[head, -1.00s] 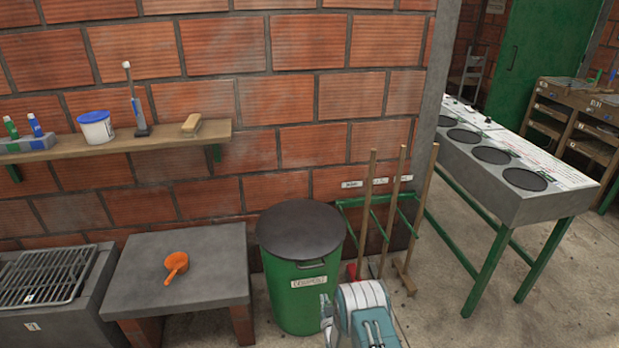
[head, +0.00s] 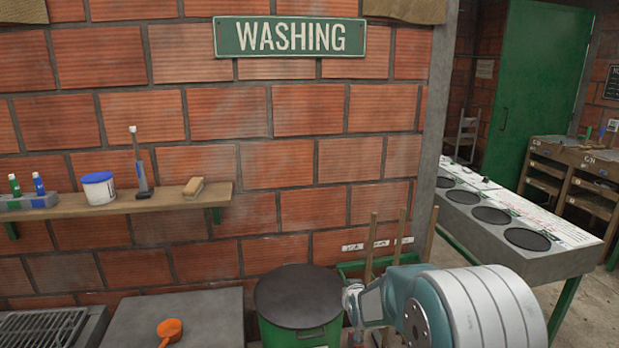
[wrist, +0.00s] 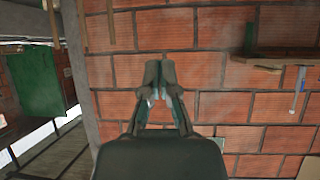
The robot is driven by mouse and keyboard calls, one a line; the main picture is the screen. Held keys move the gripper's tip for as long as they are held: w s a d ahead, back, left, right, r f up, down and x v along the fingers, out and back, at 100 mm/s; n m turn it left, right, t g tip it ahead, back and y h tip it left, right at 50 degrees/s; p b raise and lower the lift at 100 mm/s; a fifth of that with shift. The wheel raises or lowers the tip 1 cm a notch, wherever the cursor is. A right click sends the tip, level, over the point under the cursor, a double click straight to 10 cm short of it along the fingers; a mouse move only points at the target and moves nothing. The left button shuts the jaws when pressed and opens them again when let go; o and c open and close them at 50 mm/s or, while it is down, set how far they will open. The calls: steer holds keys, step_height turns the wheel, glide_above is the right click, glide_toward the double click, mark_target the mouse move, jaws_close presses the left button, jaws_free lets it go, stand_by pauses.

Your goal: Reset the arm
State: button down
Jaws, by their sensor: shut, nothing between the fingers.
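My gripper (wrist: 153,75) shows in the wrist view with its dark fingertips together and nothing between them. It points toward the brick wall (wrist: 225,85), apart from any object as far as I can tell. In the head view my grey-and-white arm (head: 455,305) is at the lower right, in front of the tool rack. The gripper itself is not clear in the head view.
A green bin (head: 300,300) with a dark lid stands beside a grey slab (head: 150,305) holding an orange scoop (head: 169,331). A wooden shelf (head: 120,205) carries a bucket and brushes. A counter with round dark plates (head: 528,239) stands at right.

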steer(key=s+d+r+g, duration=0.1)
steer(key=s+d+r, duration=0.1)
steer(key=s+r, duration=0.5)
steer(key=s+d+r+g, duration=0.1)
steer(key=s+r+g, duration=0.1)
steer(key=s, duration=1.4)
steer(key=s+d+r+m+g+h, duration=0.1)
steer(key=s+d+r+g, duration=0.1)
steer(key=s, duration=1.5)
step_height(320, 180, up, 2)
steer(key=shift+d+r+g, duration=0.15)
steer(key=shift+g, duration=0.45)
